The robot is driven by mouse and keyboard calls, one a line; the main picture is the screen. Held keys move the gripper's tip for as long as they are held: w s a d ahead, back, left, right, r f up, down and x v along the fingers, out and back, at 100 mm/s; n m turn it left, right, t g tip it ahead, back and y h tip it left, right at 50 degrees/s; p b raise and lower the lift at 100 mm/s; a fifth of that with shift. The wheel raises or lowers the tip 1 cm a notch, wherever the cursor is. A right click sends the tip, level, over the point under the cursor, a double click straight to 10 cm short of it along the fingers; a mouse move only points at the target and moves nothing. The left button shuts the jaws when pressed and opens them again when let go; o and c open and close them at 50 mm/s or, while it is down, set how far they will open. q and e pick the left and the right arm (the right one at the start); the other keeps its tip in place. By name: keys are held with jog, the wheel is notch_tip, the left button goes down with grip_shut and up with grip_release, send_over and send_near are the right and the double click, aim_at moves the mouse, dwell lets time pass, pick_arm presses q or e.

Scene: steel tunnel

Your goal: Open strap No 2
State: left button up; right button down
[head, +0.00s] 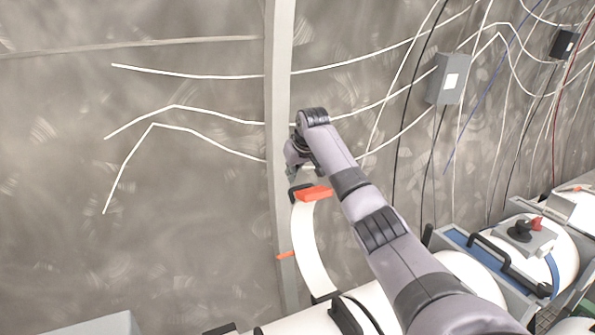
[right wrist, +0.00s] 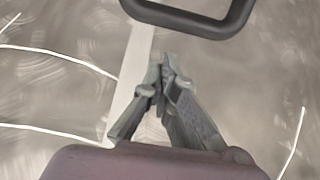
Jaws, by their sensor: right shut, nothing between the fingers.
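A white curved strap (head: 307,248) stands raised from a white cylinder (head: 372,302) and arcs up toward the wall. Its upper end has an orange tab (head: 315,194) and a black frame. No number is readable on it. My right gripper (head: 292,173) is just above the strap's upper end, partly hidden by its own wrist. In the right wrist view its fingers (right wrist: 163,72) are together and empty. A black loop-shaped handle (right wrist: 190,18) shows beyond the fingertips, apart from them. My left gripper is not in view.
A vertical grey rail (head: 279,90) runs down the wall behind the strap. White cables cross the wall, and a grey box (head: 449,80) hangs at right. More cylinders with black handles and a red-knobbed fitting (head: 525,233) stand at lower right.

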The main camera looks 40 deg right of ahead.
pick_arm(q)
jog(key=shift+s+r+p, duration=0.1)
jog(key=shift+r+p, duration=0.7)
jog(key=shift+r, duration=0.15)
pick_arm(e)
jog(key=shift+s+a+r, duration=0.15)
jog(key=shift+s+a, duration=0.1)
jog(key=shift+s, duration=0.65)
jog(key=shift+s+a+r, duration=0.1)
jog(key=shift+s+a, duration=0.1)
jog(key=shift+s, duration=0.65)
